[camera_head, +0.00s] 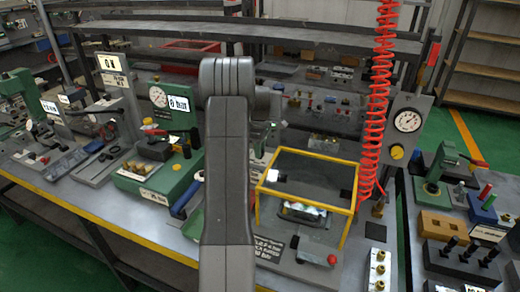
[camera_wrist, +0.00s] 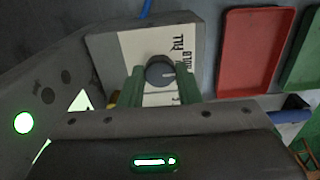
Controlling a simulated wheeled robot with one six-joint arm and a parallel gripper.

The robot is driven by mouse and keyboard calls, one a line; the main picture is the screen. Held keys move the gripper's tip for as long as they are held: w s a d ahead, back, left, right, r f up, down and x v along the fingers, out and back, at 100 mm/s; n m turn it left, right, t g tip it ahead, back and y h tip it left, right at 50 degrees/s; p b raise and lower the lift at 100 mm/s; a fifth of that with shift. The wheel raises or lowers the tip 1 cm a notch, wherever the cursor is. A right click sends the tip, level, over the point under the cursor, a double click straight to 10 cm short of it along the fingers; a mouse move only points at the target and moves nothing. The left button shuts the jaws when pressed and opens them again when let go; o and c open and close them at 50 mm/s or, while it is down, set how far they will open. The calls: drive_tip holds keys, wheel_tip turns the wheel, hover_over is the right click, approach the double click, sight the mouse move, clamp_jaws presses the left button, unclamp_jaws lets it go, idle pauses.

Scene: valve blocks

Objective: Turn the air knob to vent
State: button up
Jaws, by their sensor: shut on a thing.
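The air knob (camera_wrist: 160,70) is a dark round knob on a pale panel (camera_wrist: 135,46) in the wrist view. FILL and HOLD show to its right, and a third marking lower down is mostly covered. A light line on the knob points right, near HOLD. My gripper (camera_wrist: 160,84) has its green fingers on either side of the knob and is shut on it. In the head view my arm covers the middle, and I cannot make out the knob or my gripper's fingertips there.
A red tray (camera_wrist: 254,50) and a green tray (camera_wrist: 305,62) lie right of the panel. In the head view, a yellow frame (camera_head: 312,158) and a hanging red coiled hose (camera_head: 376,90) stand right of my arm. A green gauge unit (camera_head: 150,180) stands to its left.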

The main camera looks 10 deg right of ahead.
drive_tip(key=m, duration=0.4)
drive_tip(key=shift+m, duration=2.3)
drive_tip(key=o, duration=1)
drive_tip(key=shift+r, duration=0.1)
wheel_tip(320, 180, up, 14)
drive_tip(key=shift+f+b, duration=0.15)
drive_tip(key=shift+b, duration=0.35)
